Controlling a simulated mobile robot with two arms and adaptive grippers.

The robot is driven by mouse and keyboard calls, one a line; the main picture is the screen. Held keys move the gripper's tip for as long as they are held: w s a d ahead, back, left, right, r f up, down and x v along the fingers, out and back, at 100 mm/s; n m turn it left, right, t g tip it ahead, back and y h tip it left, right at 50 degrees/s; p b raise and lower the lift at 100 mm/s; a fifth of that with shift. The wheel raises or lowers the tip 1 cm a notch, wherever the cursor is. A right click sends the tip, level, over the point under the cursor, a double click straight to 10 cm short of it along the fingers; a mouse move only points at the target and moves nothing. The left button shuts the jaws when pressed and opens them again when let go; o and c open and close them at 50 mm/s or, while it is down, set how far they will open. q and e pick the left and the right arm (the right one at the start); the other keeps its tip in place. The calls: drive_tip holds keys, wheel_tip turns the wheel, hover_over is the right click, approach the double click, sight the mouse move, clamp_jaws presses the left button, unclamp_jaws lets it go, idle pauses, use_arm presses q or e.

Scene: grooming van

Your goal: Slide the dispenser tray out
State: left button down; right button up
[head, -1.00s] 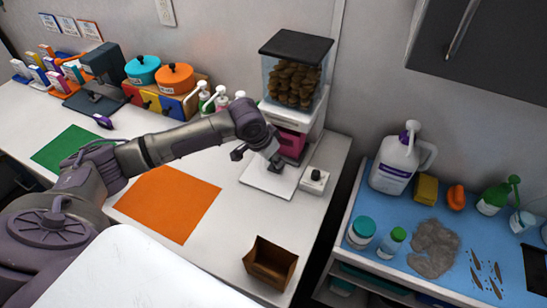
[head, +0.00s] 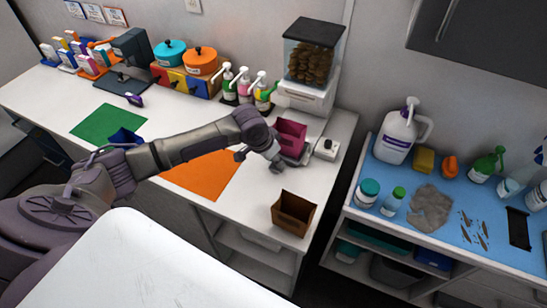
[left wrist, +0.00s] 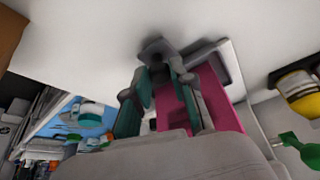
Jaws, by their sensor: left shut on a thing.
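The dispenser (head: 306,97) stands against the back wall with a clear hopper full of brown pieces and a dark lid. In front of its base, a grey tray (head: 304,156) carries a magenta bin (head: 290,135). My left gripper (head: 277,166) is low over the counter at the tray's front end, with its arm across the counter. In the left wrist view, its teal-padded fingers (left wrist: 157,88) are shut on a grey front part of the tray (left wrist: 205,58), beside the magenta bin (left wrist: 213,92). The exact grip is partly hidden. My right gripper is out of view.
A white knob box (head: 326,148) stands close right of the tray. An open brown box (head: 293,213) stands near the counter's front edge. Pump bottles (head: 245,88) stand left of the dispenser. An orange mat (head: 203,178) lies under my arm. A gap separates the counter from the blue-topped cart (head: 400,170).

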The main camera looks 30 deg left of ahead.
use_arm(q)
drive_tip(key=c, duration=1.3)
unclamp_jaws()
drive_tip(key=shift+w, duration=0.15)
drive_tip(key=shift+o, duration=1.6)
drive_tip(key=shift+s+r, duration=0.2)
drive_tip(key=shift+r, duration=0.1)
drive_tip(key=v, duration=1.1)
drive_tip(key=shift+r, duration=0.2)
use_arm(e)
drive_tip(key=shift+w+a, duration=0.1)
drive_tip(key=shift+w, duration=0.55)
use_arm(q)
drive_tip(key=shift+s+a, duration=0.1)
drive_tip(key=shift+s, duration=0.05)
